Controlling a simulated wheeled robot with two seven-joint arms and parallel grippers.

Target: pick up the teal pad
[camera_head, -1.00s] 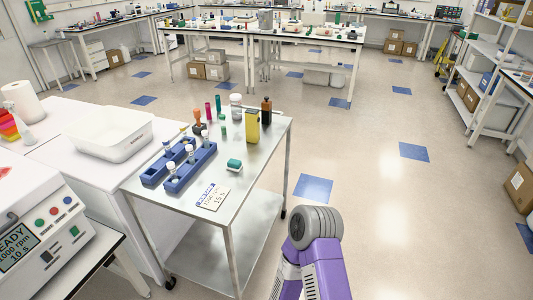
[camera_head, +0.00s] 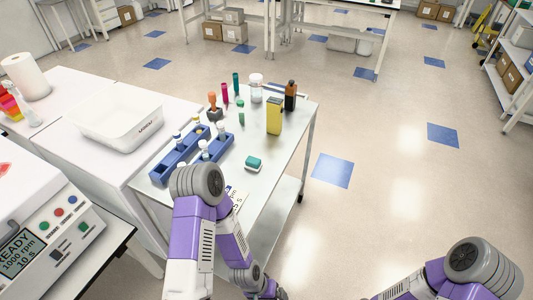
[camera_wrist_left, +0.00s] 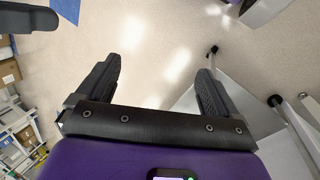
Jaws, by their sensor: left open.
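The teal pad (camera_head: 254,163) is a small teal block with a pale lower part. It lies on the metal cart top (camera_head: 285,150), in front of a yellow box, in the head view. My left arm rises in front of the cart and covers part of the blue rack and the card. In the left wrist view my left gripper (camera_wrist_left: 158,75) is open and empty, its dark fingers spread over floor. The pad is not in that view, and the gripper is apart from it. My right arm is at the lower right of the head view; its gripper is not seen.
The blue tube rack (camera_head: 168,165) stands left of the pad. The yellow box (camera_head: 274,116), a dark brown bottle (camera_head: 290,96) and several vials stand behind it. A white tub (camera_head: 118,118) is on the left bench. Floor right of the cart is clear.

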